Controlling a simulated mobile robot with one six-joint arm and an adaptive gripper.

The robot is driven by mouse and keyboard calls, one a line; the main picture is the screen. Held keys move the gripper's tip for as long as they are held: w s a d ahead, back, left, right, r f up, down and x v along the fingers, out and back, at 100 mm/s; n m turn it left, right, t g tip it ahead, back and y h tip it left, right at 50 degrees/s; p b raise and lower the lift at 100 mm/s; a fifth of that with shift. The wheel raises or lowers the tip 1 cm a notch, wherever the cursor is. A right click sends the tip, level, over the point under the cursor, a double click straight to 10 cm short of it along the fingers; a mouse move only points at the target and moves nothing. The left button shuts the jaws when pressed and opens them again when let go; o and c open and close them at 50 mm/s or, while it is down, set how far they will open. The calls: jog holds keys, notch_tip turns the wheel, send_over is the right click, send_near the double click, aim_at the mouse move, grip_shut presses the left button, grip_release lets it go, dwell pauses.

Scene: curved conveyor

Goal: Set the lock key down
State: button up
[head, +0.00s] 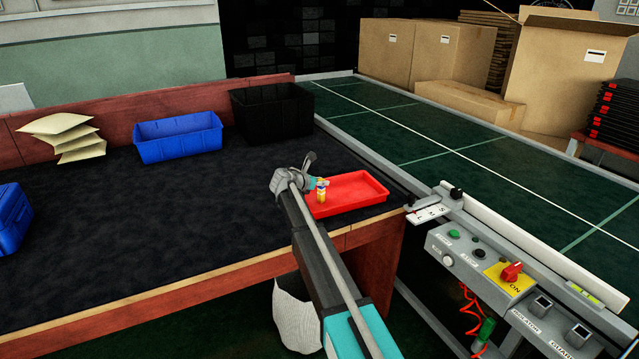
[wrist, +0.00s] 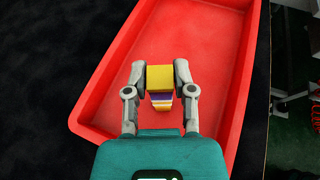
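The lock key is a small block with a yellow top and a white, purple and orange side. In the wrist view the lock key (wrist: 160,80) sits between the two fingers of my gripper (wrist: 159,82), which are closed against its sides. Red tray floor shows around it. In the head view the lock key (head: 321,191) is at the left part of the red tray (head: 360,194), with my gripper (head: 315,183) at it. I cannot tell whether its underside touches the tray floor. The tray holds nothing else that I can see.
The dark table top (head: 150,230) is clear left of the tray. A blue bin (head: 178,140), a black crate (head: 272,112) and a stack of envelopes (head: 65,136) stand at the back. A control panel (head: 480,262) and the green conveyor (head: 440,140) lie to the right.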

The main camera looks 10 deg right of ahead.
jog(key=o, duration=0.3)
jog(key=shift+r, duration=0.2)
jog(key=p+v, duration=0.5)
jog(key=v, duration=0.7)
dwell(0.7)
jog(key=s+d+f+m+g+y, duration=0.25)
jog(key=s+m, duration=0.35)
jog(key=s, duration=0.3)
jog(key=s+d+f+m+g+y, duration=0.2)
jog(key=s+d+f+m, duration=0.3)
jog(key=s, duration=0.4)
jog(key=s+d+f+m+g+y, duration=0.2)
jog(key=s+d+f+m, duration=0.1)
jog(key=s+m, duration=0.5)
jog(key=s+a+m+g+y, duration=0.1)
jog(key=s+m+y, duration=0.3)
jog(key=s, duration=0.9)
jog(key=shift+a+f+m, duration=0.45)
jog(key=shift+f+m, duration=0.05)
jog(key=shift+m, duration=0.7)
